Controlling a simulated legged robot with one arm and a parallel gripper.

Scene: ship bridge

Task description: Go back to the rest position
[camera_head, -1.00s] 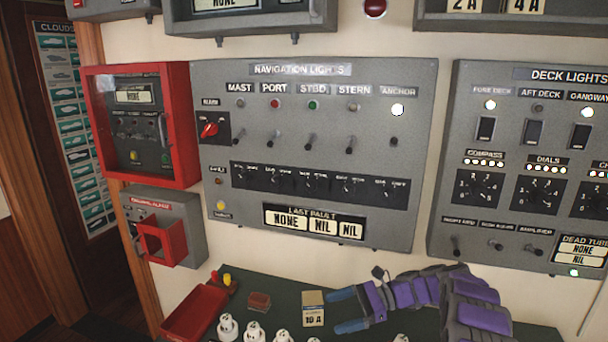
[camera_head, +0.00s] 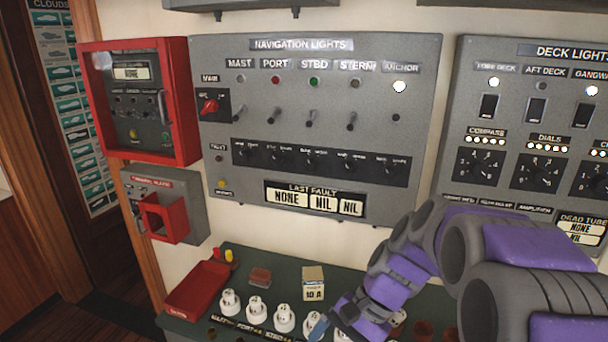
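My gripper (camera_head: 328,328) is at the bottom of the head view, at the end of my purple and grey arm, which comes in from the right. It is low over the green bench, beside a row of white knob-like pieces. One blue fingertip shows clearly; the rest of the fingers are hidden or cut off by the lower edge. I cannot tell whether it is open or shut, and I see nothing held in it.
The navigation lights panel (camera_head: 330,210) is on the wall ahead, with its anchor lamp (camera_head: 399,87) lit. The deck lights panel (camera_head: 460,60) is at right. The green bench (camera_head: 235,255) carries a red tray (camera_head: 195,290), a 10 A box (camera_head: 313,283) and white pieces (camera_head: 257,306).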

